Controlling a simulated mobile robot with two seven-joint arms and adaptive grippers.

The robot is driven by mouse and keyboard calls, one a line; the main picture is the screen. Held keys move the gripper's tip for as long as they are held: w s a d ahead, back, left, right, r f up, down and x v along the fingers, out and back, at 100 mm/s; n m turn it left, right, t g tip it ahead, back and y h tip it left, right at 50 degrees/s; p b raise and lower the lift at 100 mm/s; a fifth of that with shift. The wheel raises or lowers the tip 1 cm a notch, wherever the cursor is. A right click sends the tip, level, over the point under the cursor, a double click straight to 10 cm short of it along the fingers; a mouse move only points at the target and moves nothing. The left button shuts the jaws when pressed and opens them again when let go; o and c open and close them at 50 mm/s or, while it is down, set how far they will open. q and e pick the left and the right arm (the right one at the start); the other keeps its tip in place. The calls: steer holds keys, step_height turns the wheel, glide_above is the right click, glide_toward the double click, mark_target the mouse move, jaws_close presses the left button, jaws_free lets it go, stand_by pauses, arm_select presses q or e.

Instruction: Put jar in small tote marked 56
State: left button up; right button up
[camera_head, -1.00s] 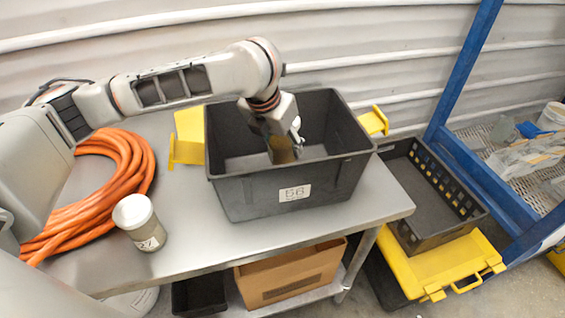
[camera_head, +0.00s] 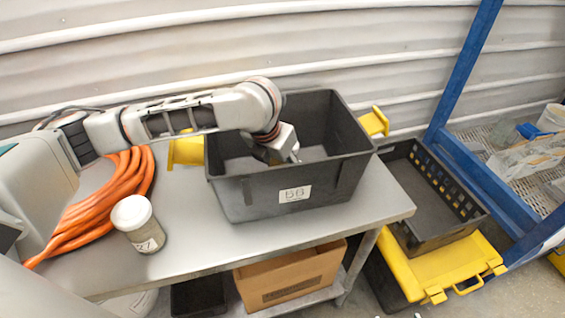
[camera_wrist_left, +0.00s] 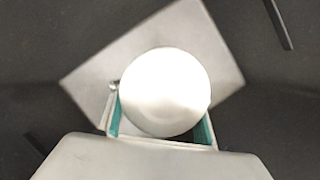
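The small tote (camera_head: 245,196) is a dark grey open box on the metal table, with a blurred white label that reads like 56. My left arm reaches in from the left, and my left gripper (camera_head: 270,154) is down inside the tote, partly hidden by its own wrist. In the left wrist view a jar's round white lid (camera_wrist_left: 165,92) sits between the teal-lined fingers of my left gripper (camera_wrist_left: 162,125), which look closed on it. The jar's body is hidden below its lid. My right gripper is not in view.
Another white-lidded jar (camera_head: 140,226) marked 27 stands on the table (camera_head: 225,245), left of the tote. Orange hose (camera_head: 110,200) lies coiled behind it. A yellow bin (camera_head: 186,151) is behind the tote. A black crate (camera_head: 430,200) and yellow lid (camera_head: 440,262) are at right.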

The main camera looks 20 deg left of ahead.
arm_select(q)
steer(key=o, duration=0.4)
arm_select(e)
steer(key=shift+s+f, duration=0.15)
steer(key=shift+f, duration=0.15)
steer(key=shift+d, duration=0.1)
arm_select(q)
steer(key=v, duration=1.2)
steer(key=shift+r+p, duration=0.15)
steer(key=shift+p, duration=0.25)
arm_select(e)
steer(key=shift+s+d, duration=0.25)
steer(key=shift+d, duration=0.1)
